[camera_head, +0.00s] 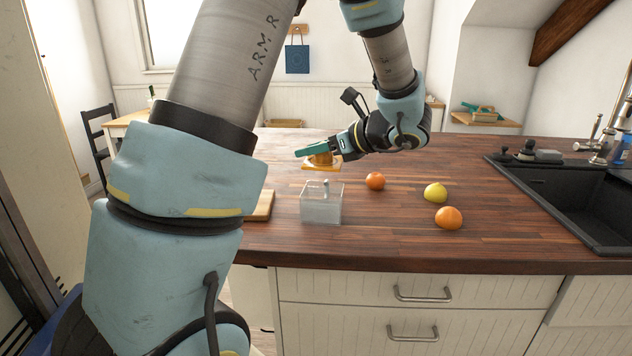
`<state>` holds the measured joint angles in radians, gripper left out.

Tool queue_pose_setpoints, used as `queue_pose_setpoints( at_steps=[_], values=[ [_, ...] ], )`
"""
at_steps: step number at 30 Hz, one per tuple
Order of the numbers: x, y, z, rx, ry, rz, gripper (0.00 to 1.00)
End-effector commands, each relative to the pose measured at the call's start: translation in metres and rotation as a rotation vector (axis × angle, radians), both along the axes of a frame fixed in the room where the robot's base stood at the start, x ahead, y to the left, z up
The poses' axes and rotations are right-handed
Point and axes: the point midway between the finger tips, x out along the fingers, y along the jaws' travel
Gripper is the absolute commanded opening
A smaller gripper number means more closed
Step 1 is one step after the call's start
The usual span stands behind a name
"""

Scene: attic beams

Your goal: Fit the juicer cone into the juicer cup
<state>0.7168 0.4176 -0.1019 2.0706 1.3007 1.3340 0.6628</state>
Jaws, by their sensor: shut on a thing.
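The juicer cup (321,210) is a clear, box-like container standing on the wooden counter near its front edge. My gripper (318,152) reaches in from the right and is shut on the orange juicer cone (322,165). The cone is held above the cup, apart from it, with a visible gap between them. The green fingers cover the upper part of the cone. Whether the cone is exactly centred over the cup cannot be told from this one view.
Two oranges (375,181) (448,217) and a yellow lemon (435,193) lie right of the cup. A wooden board (262,206) lies left of it, partly hidden by my arm. A dark sink (570,190) is at the right. The counter behind the fruit is clear.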

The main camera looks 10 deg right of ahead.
Motion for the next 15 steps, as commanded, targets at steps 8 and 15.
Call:
queue_pose_setpoints(
  at_steps=[8, 15],
  values=[
    [0.000, 0.000, -0.035, 0.001, 0.001, -0.001, 0.00],
    [0.000, 0.000, -0.067, 0.002, 0.002, -0.001, 0.00]
  ],
)
